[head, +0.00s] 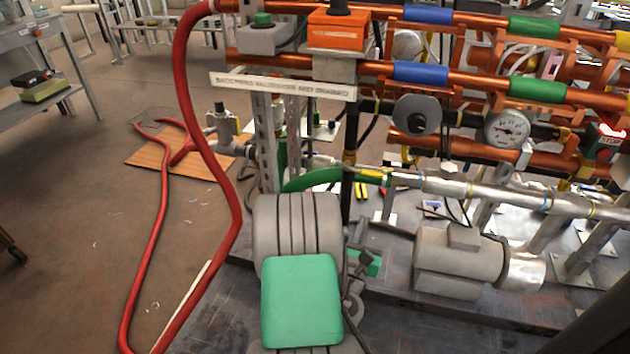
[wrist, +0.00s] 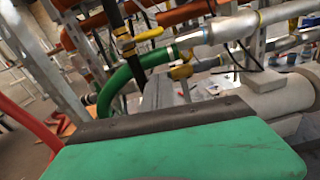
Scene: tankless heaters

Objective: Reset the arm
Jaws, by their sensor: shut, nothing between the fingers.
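I cannot make out my gripper's fingers in either view. In the wrist view, a worn green block (wrist: 180,150) with a dark strip (wrist: 160,122) along its far edge fills the bottom, very close to the camera. In the head view, a green block (head: 300,300) with rounded corners sits at the bottom centre, in front of a grey ribbed cylinder (head: 298,225). Beyond the green block, the wrist view shows a green hose (wrist: 125,78), a dark upright post and silver piping (wrist: 215,30). Nothing held is visible.
Copper pipes with blue and green bands cross the head view's upper right, with a pressure gauge (head: 507,128). A grey motor (head: 460,262) lies at right. A red hose (head: 190,90) runs down the left. Bare floor (head: 70,230) is at left.

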